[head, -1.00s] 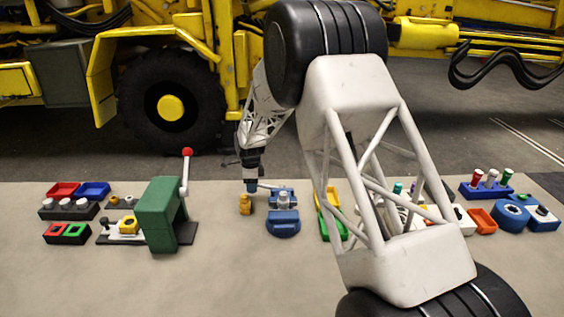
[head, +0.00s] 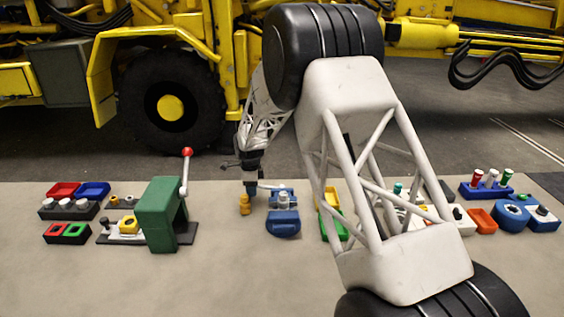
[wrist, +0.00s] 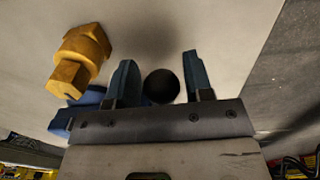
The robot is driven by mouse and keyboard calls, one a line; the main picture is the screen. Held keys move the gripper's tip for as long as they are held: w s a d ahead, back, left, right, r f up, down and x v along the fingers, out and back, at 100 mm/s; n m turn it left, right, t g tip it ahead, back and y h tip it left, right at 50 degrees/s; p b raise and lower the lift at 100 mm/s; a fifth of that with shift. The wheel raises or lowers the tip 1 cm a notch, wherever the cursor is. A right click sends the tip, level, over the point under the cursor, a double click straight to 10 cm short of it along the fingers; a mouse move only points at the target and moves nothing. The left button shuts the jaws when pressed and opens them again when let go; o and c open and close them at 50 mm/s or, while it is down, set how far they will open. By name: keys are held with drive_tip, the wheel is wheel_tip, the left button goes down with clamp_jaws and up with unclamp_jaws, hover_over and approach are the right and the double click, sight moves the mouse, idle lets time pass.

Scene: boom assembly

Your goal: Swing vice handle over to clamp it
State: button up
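The blue vice (head: 283,222) stands on the table just right of my gripper (head: 250,186). Its thin handle (head: 266,187) points left from the vice's upper part towards my fingertips. In the wrist view, a dark round knob (wrist: 161,86), apparently the handle's end, lies between the two blue-grey fingers of my gripper (wrist: 161,82). The fingers are apart, with a narrow gap on each side of the knob. Part of the blue vice (wrist: 62,120) shows behind the left finger. The vice's jaws and their contents are too small to tell.
A green press (head: 158,215) with a red-knobbed lever is farther left. Coloured bins and blocks sit right, partly behind my arm.

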drive_tip(key=shift+w+r, duration=0.1)
drive_tip(key=shift+r, duration=0.25)
idle(0.3)
drive_tip(key=shift+c, duration=0.3)
drive_tip(key=c, duration=0.4)
drive_tip(key=shift+f, duration=1.1)
idle(0.6)
drive_tip(key=o, duration=0.6)
drive_tip(key=shift+r, duration=0.15)
drive_tip(key=shift+r, duration=3.85)
